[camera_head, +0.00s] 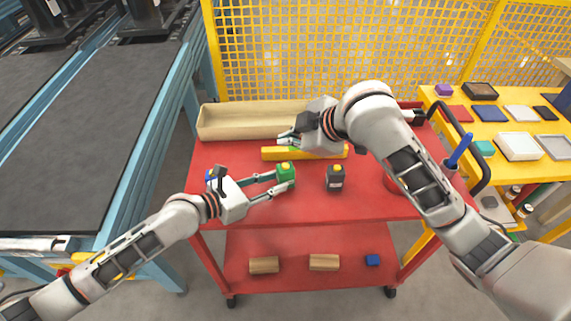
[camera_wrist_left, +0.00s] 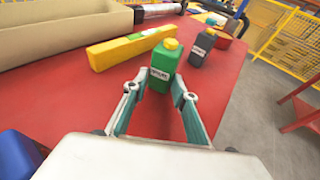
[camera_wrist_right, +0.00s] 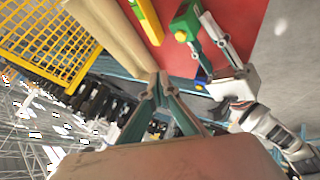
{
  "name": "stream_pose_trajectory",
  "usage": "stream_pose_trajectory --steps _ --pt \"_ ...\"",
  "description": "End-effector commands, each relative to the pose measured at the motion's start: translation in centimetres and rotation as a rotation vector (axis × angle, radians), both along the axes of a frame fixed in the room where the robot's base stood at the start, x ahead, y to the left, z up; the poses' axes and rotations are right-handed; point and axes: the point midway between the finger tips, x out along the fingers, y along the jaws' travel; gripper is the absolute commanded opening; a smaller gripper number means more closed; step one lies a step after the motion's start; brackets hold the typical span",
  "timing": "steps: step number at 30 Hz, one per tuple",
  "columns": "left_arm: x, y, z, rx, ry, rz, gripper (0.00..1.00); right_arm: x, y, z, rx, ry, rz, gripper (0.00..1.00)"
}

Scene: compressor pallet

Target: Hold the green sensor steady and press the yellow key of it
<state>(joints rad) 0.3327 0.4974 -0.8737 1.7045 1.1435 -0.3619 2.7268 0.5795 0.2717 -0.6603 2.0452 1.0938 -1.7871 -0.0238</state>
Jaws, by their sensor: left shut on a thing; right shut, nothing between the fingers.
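The green sensor (camera_head: 286,174) stands on the red cart top (camera_head: 240,155), with its yellow key (camera_head: 285,165) on top. In the left wrist view the green sensor (camera_wrist_left: 160,72) has a white label, and its yellow key (camera_wrist_left: 171,44) faces up. My left gripper (camera_head: 283,181) is shut on the sensor from the side. My right gripper (camera_head: 285,142) is shut and empty, behind the sensor and apart from it, over the yellow bar. In the right wrist view its closed fingertips (camera_wrist_right: 160,79) are clear of the green sensor (camera_wrist_right: 187,20).
A dark grey device (camera_head: 335,179) stands right of the sensor. A yellow bar (camera_head: 280,153) and a long beige bin (camera_head: 230,132) lie behind. A blue object (camera_wrist_left: 14,158) is near my left wrist. A yellow mesh fence (camera_head: 300,50) stands behind the cart.

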Motion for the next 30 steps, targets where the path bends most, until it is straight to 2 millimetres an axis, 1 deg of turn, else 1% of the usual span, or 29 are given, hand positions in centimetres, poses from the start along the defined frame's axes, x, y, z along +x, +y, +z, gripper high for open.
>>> stream_pose_trajectory --steps 1,6,13,19,30 --pt "0.0 0.0 0.0 0.0 0.0 0.0 0.15 -0.1 0.0 -0.8 0.003 0.005 0.0 0.0" --pt "0.0 0.0 0.0 0.0 0.0 0.0 0.15 -0.1 0.0 -3.1 0.001 0.005 0.0 0.0" --pt "0.0 0.0 0.0 0.0 0.0 0.0 0.15 0.0 -0.1 -5.1 0.0 0.001 -0.001 0.0" --pt "0.0 0.0 0.0 0.0 0.0 0.0 0.15 -0.1 0.0 -5.8 0.0 0.0 0.0 0.0" --pt "0.0 0.0 0.0 0.0 0.0 0.0 0.15 -0.1 0.0 -5.8 0.001 0.0 0.001 0.0"
